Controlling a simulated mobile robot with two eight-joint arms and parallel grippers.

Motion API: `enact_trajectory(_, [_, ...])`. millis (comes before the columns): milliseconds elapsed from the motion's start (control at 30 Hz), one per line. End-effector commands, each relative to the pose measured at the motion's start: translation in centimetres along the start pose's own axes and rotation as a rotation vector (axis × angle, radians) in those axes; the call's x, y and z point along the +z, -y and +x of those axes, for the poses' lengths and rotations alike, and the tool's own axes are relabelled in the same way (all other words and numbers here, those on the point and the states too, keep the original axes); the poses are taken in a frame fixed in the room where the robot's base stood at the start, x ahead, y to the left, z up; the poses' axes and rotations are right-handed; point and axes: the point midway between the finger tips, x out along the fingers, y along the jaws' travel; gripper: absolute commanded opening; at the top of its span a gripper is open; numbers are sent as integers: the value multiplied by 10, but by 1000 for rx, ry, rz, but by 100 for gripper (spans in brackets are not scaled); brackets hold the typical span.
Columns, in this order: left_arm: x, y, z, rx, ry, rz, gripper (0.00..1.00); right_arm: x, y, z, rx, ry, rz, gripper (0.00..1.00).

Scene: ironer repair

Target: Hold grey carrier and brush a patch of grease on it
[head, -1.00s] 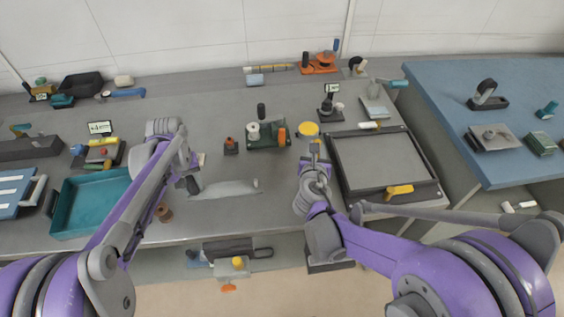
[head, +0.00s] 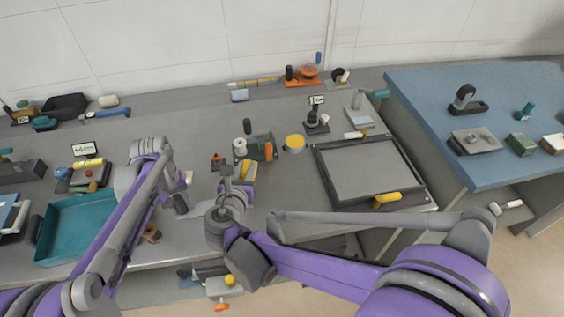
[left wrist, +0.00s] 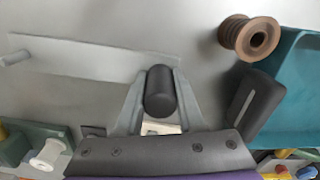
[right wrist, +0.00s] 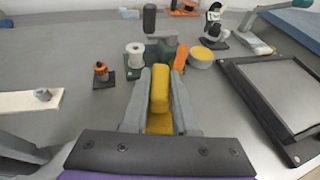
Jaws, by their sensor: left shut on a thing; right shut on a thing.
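My left gripper (left wrist: 156,100) is shut on the dark handle of the grey carrier (left wrist: 90,60), a long pale grey plate with a small peg at its far end. My right gripper (right wrist: 160,95) is shut on a yellow-handled brush (right wrist: 160,88), which also shows in the head view (head: 249,172). The brush is apart from the carrier, to its right. I cannot make out grease on the carrier.
A yellow-topped round tin (head: 293,143) and a green stand with a white spool (head: 240,147) lie beyond my right gripper. A framed dark tray (head: 370,168) is to the right. A teal tray (head: 75,230) and brown spool (head: 152,234) are at the left.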

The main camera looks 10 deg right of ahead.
Motion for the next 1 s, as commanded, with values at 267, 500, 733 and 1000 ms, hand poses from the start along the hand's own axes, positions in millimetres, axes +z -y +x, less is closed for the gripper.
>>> enact_trajectory(267, [1, 0, 2, 0, 3, 1, 0, 6, -46, -45, 2, 17, 6, 0])
enact_trajectory(500, [1, 0, 2, 0, 3, 1, 0, -2, -48, -45, -3, 19, 8, 0])
enact_trajectory(733, [1, 0, 2, 0, 3, 1, 0, -21, -48, -38, -1, 19, 8, 0])
enact_trajectory(1000, [1, 0, 2, 0, 3, 1, 0, -44, -48, -30, -1, 19, 8, 0])
